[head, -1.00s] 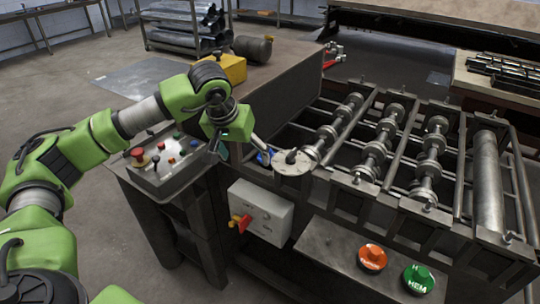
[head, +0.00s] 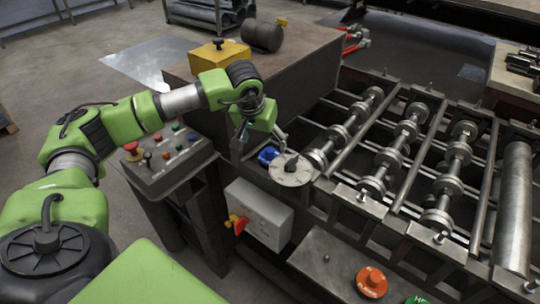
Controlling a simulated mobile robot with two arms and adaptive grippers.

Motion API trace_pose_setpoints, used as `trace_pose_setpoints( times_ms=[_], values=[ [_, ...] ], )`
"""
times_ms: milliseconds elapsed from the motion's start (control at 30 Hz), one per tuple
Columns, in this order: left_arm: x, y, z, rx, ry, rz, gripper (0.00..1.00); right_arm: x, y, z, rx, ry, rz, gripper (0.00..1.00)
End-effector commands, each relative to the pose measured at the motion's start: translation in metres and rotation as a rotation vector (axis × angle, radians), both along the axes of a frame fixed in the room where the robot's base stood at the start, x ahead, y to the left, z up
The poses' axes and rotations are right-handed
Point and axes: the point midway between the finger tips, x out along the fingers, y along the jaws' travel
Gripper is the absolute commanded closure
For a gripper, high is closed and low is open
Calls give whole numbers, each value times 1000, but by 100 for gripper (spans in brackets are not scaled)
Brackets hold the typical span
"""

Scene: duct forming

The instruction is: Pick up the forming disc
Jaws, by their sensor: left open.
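An orange round disc (head: 371,282) marked FLANGE lies on the grey shelf at the front of the machine. A green disc (head: 418,300) marked HEM is beside it, cut off by the bottom edge. I cannot tell whether either is the forming disc. A pale grey round plate (head: 290,169) with a dark centre sits at the machine's left end. My left gripper (head: 264,141) is open and empty, above and just behind this plate, apart from the coloured discs. Its wrist partly hides the fingers. My right gripper is out of view.
Roller shafts (head: 407,135) fill the machine frame on the right. A control box (head: 170,158) with buttons stands at left, below my left arm. A grey switch box (head: 258,214) hangs on the machine front. A blue part (head: 268,155) sits beside the pale plate.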

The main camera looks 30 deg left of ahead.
Motion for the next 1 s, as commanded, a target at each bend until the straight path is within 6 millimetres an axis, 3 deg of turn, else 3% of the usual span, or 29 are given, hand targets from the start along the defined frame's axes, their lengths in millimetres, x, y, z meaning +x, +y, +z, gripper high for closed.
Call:
trace_pose_setpoints(
  times_ms=[133, 400, 600, 867, 900, 1000],
  values=[
    [7, 1, -16, -1, 1, 0, 29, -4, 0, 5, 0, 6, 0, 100],
    [20, -1, -35, 0, 3, -1, 29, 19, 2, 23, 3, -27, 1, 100],
    [31, 1, -61, -1, 2, 1, 29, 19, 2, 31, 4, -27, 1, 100],
    [33, 2, -66, 0, -1, -1, 29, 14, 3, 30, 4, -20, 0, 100],
    [33, 2, -66, 0, -1, -1, 31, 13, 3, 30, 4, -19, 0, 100],
    [33, 2, -66, 0, -1, -1, 57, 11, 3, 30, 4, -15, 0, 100]
  ],
)
